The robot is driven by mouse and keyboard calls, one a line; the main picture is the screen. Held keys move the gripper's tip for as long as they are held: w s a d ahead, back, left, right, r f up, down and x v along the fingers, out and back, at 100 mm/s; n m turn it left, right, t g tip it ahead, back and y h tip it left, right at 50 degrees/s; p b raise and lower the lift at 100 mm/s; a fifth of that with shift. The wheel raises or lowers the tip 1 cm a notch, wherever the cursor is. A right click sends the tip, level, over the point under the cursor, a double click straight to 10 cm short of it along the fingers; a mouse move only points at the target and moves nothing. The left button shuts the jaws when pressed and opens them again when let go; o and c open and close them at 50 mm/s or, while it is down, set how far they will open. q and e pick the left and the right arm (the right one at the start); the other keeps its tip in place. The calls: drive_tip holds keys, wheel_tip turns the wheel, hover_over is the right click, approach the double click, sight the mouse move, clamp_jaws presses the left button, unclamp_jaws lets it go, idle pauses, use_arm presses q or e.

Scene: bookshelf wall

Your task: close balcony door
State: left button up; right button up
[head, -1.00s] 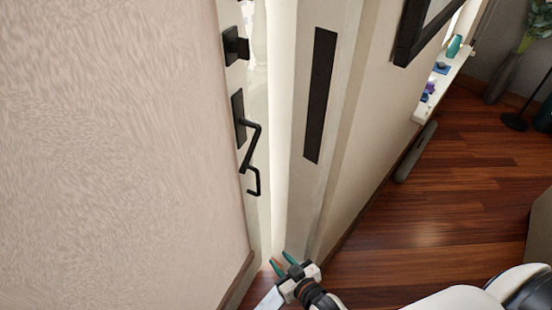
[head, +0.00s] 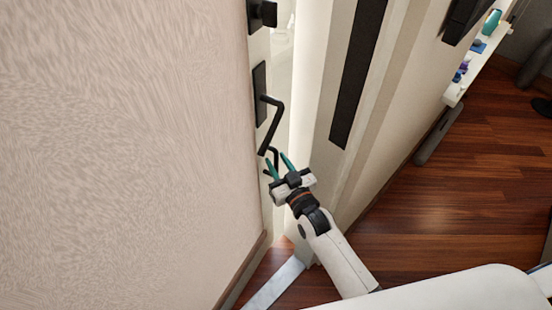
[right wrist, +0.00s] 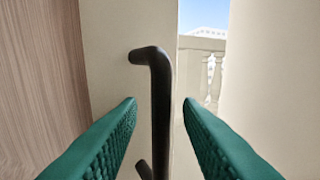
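The balcony door (head: 259,48) stands ajar, a narrow cream strip beside the large beige surface in the head view; it also shows in the right wrist view (right wrist: 108,60). Its black bent handle (head: 276,118) hangs downward. A bright gap separates the door from the frame (head: 318,105). My right gripper (head: 277,160) is open at the handle's lower end. In the right wrist view, the handle (right wrist: 160,90) stands between the green fingers (right wrist: 160,101), with space visible on both sides. My left gripper is out of view.
A beige textured surface (head: 120,150) fills the left side. A black lock (head: 262,14) sits above the handle. A balcony balustrade (right wrist: 205,65) shows through the gap. A shelf with small items (head: 470,75) is at upper right. The wooden floor (head: 440,210) there is clear.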

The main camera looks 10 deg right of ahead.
drive_tip(key=shift+x, duration=0.85)
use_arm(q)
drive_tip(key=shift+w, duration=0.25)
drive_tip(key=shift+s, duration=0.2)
use_arm(e)
drive_tip(key=shift+c, duration=0.5)
clamp_jaws()
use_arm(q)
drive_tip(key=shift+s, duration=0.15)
